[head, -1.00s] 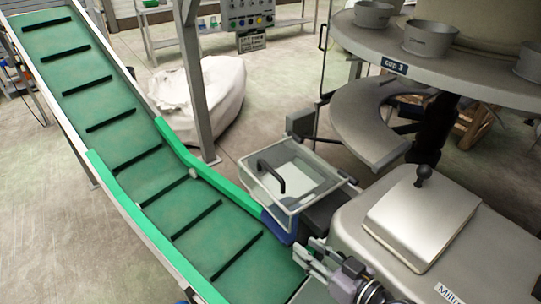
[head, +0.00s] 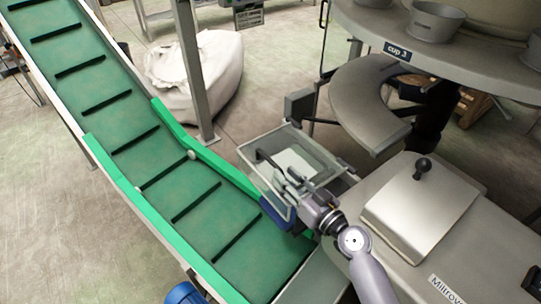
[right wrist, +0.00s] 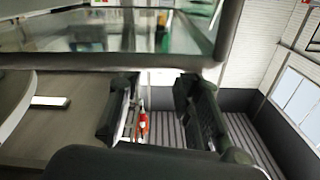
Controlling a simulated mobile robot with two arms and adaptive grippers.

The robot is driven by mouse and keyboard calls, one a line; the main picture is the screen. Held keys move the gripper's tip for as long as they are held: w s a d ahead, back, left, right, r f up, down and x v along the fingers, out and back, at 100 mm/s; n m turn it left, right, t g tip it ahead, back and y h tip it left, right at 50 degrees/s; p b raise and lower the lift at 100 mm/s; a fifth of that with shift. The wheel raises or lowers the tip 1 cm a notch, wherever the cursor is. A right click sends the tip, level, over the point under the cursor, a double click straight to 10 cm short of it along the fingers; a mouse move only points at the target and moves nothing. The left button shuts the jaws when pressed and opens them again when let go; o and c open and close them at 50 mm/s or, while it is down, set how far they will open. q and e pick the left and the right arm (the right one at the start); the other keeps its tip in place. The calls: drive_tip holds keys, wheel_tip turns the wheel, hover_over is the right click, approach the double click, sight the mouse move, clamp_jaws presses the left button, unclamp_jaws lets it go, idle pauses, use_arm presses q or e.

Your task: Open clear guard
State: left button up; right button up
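The clear guard (head: 318,158) is a see-through box-like cover with a pale rim, beside the lower end of the green conveyor. Its black handle (head: 266,157) shows on top, partly hidden by my right gripper (head: 290,186). In the head view, that gripper overlaps the guard's front part; I cannot tell whether it touches. In the right wrist view, the fingers of my right gripper (right wrist: 155,112) stand apart with an empty gap between them. The clear guard's edge (right wrist: 150,58) crosses above them in that view. My left gripper is not in view.
The green conveyor (head: 122,146) rises to the upper left. A grey machine with a lidded hatch (head: 420,208) stands at the right, below a round table with cups (head: 436,24). A grey post (head: 193,70) and a white sack (head: 210,75) are behind.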

sight(261, 152)
drive_tip(key=p+x, duration=0.1)
drive_tip(key=x, duration=0.6)
drive_tip(key=shift+w+a, duration=0.1)
drive_tip(key=shift+a, duration=0.05)
drive_tip(key=shift+c, duration=0.2)
clamp_jaws()
idle(0.5)
